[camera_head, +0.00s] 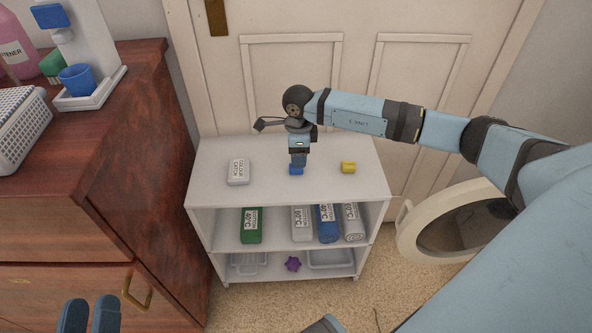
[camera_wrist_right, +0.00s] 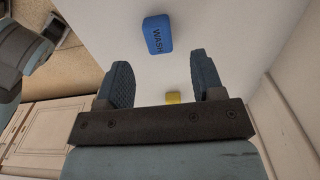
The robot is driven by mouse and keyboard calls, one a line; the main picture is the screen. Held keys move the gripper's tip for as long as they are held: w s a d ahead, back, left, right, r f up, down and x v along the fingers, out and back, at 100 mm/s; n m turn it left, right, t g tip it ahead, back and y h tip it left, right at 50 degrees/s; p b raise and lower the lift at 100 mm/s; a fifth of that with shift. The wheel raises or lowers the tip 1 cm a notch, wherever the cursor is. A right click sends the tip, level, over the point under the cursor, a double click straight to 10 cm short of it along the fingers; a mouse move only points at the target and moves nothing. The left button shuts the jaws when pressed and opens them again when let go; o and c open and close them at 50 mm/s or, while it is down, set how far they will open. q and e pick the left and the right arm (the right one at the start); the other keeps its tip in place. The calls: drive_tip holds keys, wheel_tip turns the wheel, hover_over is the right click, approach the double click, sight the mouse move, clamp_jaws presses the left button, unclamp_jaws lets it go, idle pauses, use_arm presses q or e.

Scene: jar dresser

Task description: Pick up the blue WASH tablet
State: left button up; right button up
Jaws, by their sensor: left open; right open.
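The blue WASH tablet (camera_head: 296,171) lies on the white shelf top (camera_head: 260,188), partly hidden under my right gripper in the head view. In the right wrist view the tablet (camera_wrist_right: 158,34) shows its WASH lettering, beyond the fingertips and roughly in line with the gap between them. My right gripper (camera_wrist_right: 160,75) is open and empty, pointing down over the tablet and apart from it. My left gripper (camera_head: 88,312) is open and empty at the lower left of the head view, far from the shelf.
A white COLOUR CATCH box (camera_head: 238,172) lies left of the tablet and a yellow piece (camera_head: 348,167) lies to its right, also showing in the wrist view (camera_wrist_right: 172,98). Rolled towels (camera_head: 327,223) fill the shelf below. A wooden dresser (camera_head: 150,150) stands at left.

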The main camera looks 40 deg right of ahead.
drive_tip(key=f, duration=0.1)
drive_tip(key=f+b, duration=0.1)
drive_tip(key=f, duration=0.2)
drive_tip(key=shift+w+a+f, duration=0.15)
drive_tip(key=shift+a+f, duration=0.1)
drive_tip(key=shift+a, duration=0.05)
drive_tip(key=c, duration=1)
drive_tip(key=shift+r, duration=0.1)
